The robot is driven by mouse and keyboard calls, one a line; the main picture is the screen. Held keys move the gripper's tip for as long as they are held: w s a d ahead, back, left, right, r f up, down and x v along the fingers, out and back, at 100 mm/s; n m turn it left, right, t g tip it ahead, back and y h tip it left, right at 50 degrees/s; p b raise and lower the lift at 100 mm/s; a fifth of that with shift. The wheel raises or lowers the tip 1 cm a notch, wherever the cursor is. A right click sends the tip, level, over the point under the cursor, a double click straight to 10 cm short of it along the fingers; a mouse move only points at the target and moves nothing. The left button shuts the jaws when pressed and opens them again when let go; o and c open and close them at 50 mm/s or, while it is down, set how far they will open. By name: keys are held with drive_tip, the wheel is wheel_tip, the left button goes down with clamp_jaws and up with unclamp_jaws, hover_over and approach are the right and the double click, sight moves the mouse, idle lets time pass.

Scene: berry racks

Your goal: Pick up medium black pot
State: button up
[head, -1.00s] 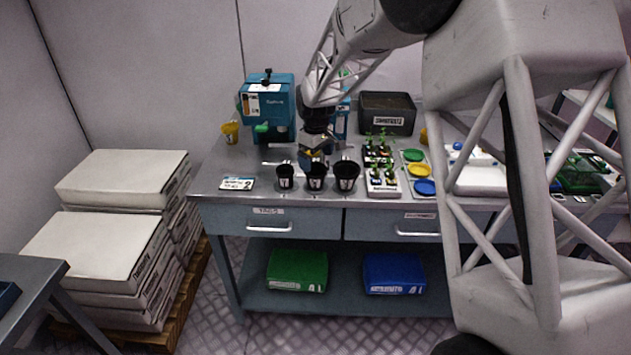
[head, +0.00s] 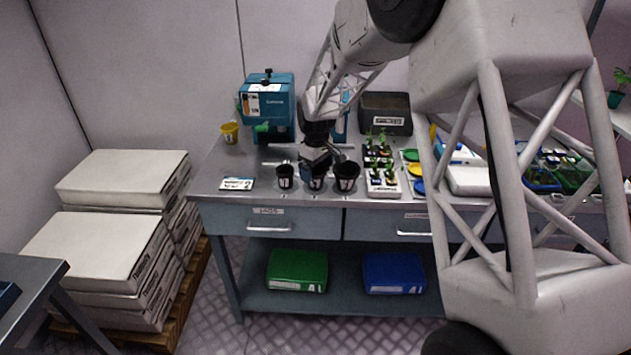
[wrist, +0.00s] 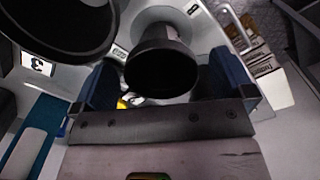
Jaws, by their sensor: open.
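Three black pots with white labels stand in a row on the bench, growing in size from left to right. The medium black pot (head: 316,184) is the middle one. The small pot (head: 285,177) is to its left and the large pot (head: 347,176) to its right. My gripper (head: 317,168) is low over the medium pot and hides part of its top. In the wrist view my open gripper (wrist: 163,65) has a blue finger on each side of the medium pot (wrist: 160,68), with gaps showing. The large pot (wrist: 50,25) fills that view's upper left corner.
The large and small pots stand close on either side. A white seedling tray (head: 383,189) is to the right, a label card (head: 237,184) to the left. Behind are a teal machine (head: 268,100), a yellow cup (head: 230,132) and a dark bin (head: 386,113).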

drive_tip(key=shift+f, duration=1.8)
drive_tip(key=c, duration=0.9)
